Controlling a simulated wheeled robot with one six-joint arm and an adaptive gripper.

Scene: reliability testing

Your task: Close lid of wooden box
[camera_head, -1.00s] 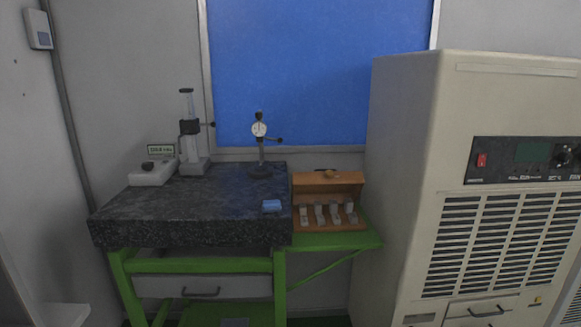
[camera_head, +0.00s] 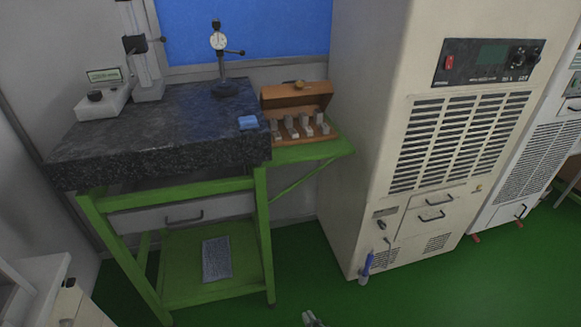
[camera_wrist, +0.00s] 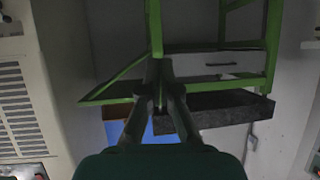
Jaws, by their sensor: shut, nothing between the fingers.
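The wooden box (camera_head: 328,136) stands on a green side shelf at the right end of the dark stone slab in the head view. Its lid (camera_head: 312,91) is raised at the back, with a small round knob on it. Several grey metal blocks stand in the box. In the wrist view, which looks upside down, an orange-brown patch (camera_wrist: 116,113) by the green shelf seems to be the box. My gripper (camera_wrist: 160,66) is shut and empty in the wrist view. In the head view only its tip (camera_head: 312,319) shows at the bottom edge, well apart from the box.
A tall beige cabinet (camera_head: 380,120) stands close to the right of the box. The stone slab (camera_head: 160,130) holds a dial gauge stand (camera_head: 221,60), a blue block (camera_head: 248,122) and other instruments. Green floor (camera_head: 290,270) is free in front.

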